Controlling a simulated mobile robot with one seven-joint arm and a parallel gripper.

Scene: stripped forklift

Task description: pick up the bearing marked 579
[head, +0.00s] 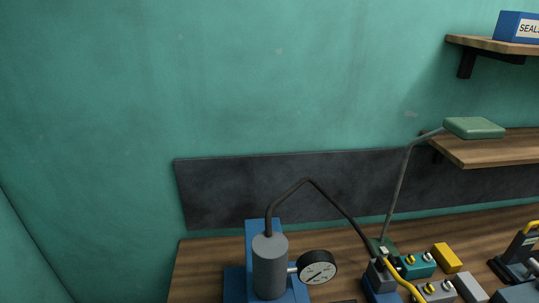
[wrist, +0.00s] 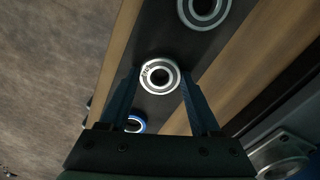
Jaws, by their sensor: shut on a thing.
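A silver ring-shaped bearing (wrist: 160,88) with an open centre sits between the two fingers of my gripper (wrist: 159,76) in the wrist view. The gripper is shut on it, one finger at each side. A small dark marking shows on the left of its face, too small to read surely. A second silver bearing (wrist: 203,12) lies on the dark strip at the top. A third bearing with a blue ring (wrist: 135,124) is partly hidden behind my gripper. The head view shows neither my gripper nor any bearing.
In the wrist view the dark strip (wrist: 168,40) runs between wooden edges, with brown floor at the left and a metal part (wrist: 282,155) at lower right. In the head view a bench (head: 205,255) bears a grey cylinder with a gauge (head: 317,267), a lamp (head: 474,128) and small blocks.

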